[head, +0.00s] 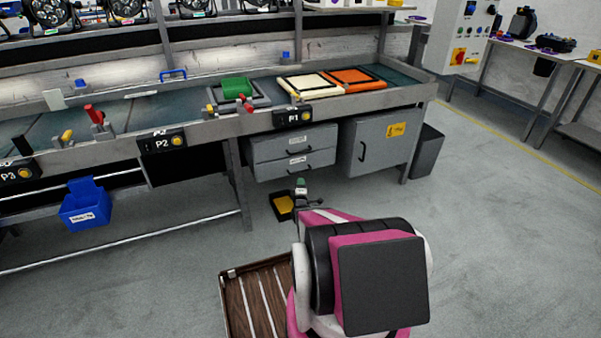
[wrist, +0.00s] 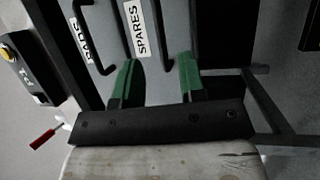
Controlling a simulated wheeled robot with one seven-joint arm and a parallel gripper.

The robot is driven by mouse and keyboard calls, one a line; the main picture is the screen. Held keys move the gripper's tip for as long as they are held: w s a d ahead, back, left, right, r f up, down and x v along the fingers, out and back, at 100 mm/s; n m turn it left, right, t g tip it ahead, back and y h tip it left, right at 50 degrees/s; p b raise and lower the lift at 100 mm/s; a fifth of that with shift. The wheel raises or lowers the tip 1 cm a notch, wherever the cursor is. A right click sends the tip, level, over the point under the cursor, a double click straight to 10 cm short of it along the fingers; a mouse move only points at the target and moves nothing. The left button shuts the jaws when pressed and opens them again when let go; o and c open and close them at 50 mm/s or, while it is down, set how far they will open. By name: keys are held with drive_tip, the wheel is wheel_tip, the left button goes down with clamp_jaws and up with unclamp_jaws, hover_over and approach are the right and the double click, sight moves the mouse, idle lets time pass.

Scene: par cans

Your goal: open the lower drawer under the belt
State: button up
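The lower drawer (head: 318,161) sits under the belt (head: 205,98) in a grey unit and looks shut. In the wrist view the lower drawer (wrist: 155,82) carries a SPARES label, and its dark bar handle (wrist: 162,35) shows beyond the fingers. The upper drawer (head: 268,150), labelled PADS in the wrist view, also looks shut. My gripper (wrist: 158,80) has its two green fingertips apart with nothing between them. The handle lies ahead of the gap, apart from the fingers as far as I can tell. In the head view my gripper (head: 301,184) is in front of the lower drawer.
A grey cabinet door (head: 375,145) with a yellow sticker stands right of the drawers. A black box with yellow inside (head: 283,204) is on the floor near my arm. A bench leg (head: 240,190) stands to the left. Floor at the right (head: 480,220) is clear.

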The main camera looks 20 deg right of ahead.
drive_tip(key=x, duration=0.9)
clamp_jaws()
